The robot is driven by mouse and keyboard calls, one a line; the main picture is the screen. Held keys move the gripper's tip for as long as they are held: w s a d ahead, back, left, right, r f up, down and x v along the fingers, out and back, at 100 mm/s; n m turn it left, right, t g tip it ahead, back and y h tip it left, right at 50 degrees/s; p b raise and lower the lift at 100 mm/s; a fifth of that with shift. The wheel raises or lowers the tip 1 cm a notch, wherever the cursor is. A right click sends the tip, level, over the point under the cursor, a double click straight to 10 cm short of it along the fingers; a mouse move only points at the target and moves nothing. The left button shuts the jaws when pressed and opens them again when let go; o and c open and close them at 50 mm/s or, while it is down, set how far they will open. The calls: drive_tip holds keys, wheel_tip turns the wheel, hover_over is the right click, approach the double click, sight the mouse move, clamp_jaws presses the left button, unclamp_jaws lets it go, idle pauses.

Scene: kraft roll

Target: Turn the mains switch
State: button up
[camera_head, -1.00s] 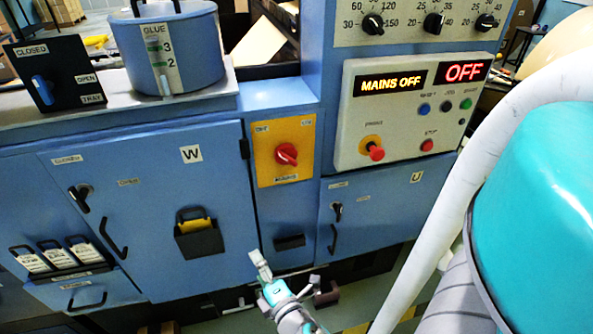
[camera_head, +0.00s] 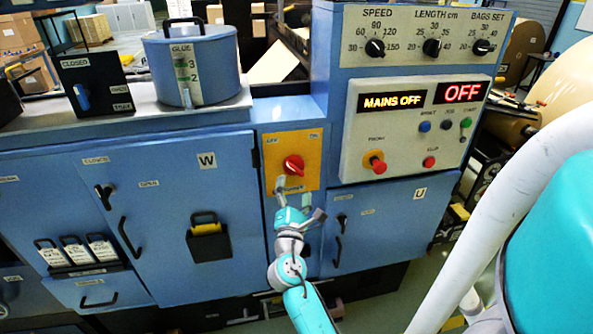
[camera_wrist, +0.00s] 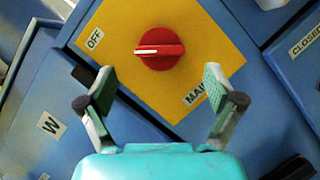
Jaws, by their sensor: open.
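The mains switch is a red rotary knob (camera_head: 293,165) on a yellow plate (camera_head: 271,150) on the blue machine front. In the wrist view the knob (camera_wrist: 160,49) has a white pointer line, and the plate (camera_wrist: 215,60) carries an OFF label on the left and a partly hidden label below. The pointer lies roughly level in that view. My gripper (camera_head: 294,190) is just below the knob in the head view. In the wrist view my gripper (camera_wrist: 155,88) is open and empty, its two fingers apart below the knob, not touching it.
A control panel (camera_head: 400,150) at right shows MAINS OFF and OFF, with a red mushroom button (camera_head: 377,165). Cabinet door W (camera_head: 170,205) is left of the switch, door U (camera_head: 400,205) below the panel. A glue pot (camera_head: 205,65) stands on the ledge.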

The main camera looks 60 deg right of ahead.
sight(296, 172)
drive_tip(key=x, duration=0.7)
drive_tip(key=c, duration=1.1)
